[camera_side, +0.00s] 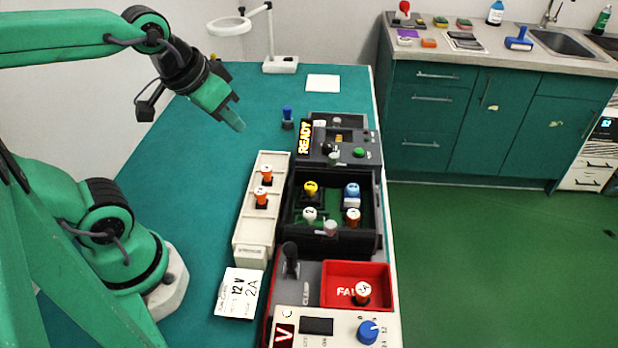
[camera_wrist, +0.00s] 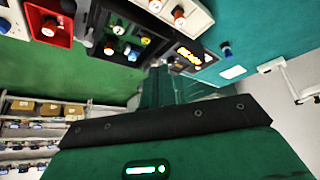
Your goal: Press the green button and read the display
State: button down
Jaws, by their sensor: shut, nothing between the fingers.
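The green button (camera_side: 359,153) sits on the dark test unit (camera_side: 330,158) at the back of the bench's right side. The unit's display (camera_side: 305,137) shows READY in yellow letters; it also shows in the wrist view (camera_wrist: 188,55). My gripper (camera_side: 237,124) is shut and empty, above the bench to the left of the unit, pointing down and right. It is apart from the button. I cannot make out the button clearly in the wrist view.
A dark rack (camera_side: 292,222) with several capped parts stands in front of the unit. A cream tray (camera_side: 243,225) with two orange parts is left of it. A red bin (camera_side: 378,268) labelled FAIL is nearer. A blue-topped item (camera_side: 287,114) stands left of the unit.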

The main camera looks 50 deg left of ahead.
jog(key=w+d+n+t, duration=0.2)
jog(key=w+n, duration=0.2)
jog(key=w, duration=1.2)
jog(key=n+t, duration=0.1)
jog(key=n, duration=0.3)
send_over(359, 151)
jog(key=s, duration=0.1)
notch_tip(359, 151, down, 7)
jog(key=shift+h, duration=0.3)
jog(key=shift+a+f, duration=0.1)
jog(key=shift+f, duration=0.05)
jog(key=shift+f, duration=4.25)
jog(key=shift+f, duration=0.2)
jog(key=shift+f, duration=0.25)
